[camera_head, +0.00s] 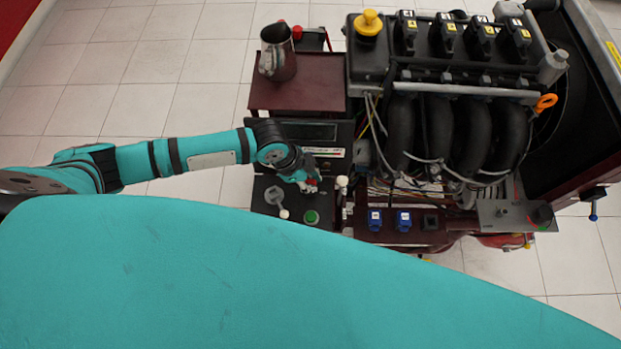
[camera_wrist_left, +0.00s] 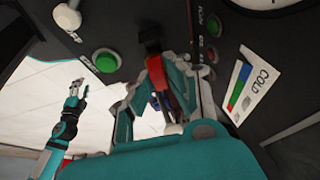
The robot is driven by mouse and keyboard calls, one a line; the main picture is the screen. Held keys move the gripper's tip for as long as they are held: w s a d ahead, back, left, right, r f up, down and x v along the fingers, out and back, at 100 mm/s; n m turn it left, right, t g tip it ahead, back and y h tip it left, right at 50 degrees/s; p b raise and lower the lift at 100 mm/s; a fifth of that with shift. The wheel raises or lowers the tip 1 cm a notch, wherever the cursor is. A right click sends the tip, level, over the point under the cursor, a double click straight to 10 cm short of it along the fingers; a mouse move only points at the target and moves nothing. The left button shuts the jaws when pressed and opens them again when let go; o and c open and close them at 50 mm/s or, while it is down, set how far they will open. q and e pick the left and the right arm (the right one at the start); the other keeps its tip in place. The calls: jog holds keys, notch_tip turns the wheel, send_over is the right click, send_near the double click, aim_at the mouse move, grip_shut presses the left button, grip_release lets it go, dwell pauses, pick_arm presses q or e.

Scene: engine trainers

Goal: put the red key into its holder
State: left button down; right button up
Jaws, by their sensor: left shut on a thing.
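My left gripper (camera_head: 309,184) is over the control panel (camera_head: 262,194) at the left of the engine trainer. In the left wrist view my left gripper (camera_wrist_left: 160,80) is shut on the red key (camera_wrist_left: 157,76), which shows between the fingers. The key's far end is close to a small black part (camera_wrist_left: 150,42) on the panel, perhaps its holder. I cannot tell whether they touch. In the head view only a bit of red shows at the fingertips. My right gripper (camera_wrist_left: 78,88) shows small in the left wrist view, away from the panel.
The panel carries a green button (camera_head: 311,217) and a white knob (camera_head: 284,214). A COLD gauge label (camera_wrist_left: 247,85) is close beside the fingers. A metal jug (camera_head: 277,55) stands on the trainer's shelf. The engine (camera_head: 450,90) fills the right.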

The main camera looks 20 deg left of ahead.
pick_arm(q)
jog(key=shift+f, duration=0.2)
dwell(0.3)
jog(key=shift+f, duration=0.55)
jog(key=c, duration=0.9)
grip_release()
jog(key=shift+r, duration=0.15)
jog(key=shift+r+p, duration=1.4)
jog(key=shift+p, duration=0.15)
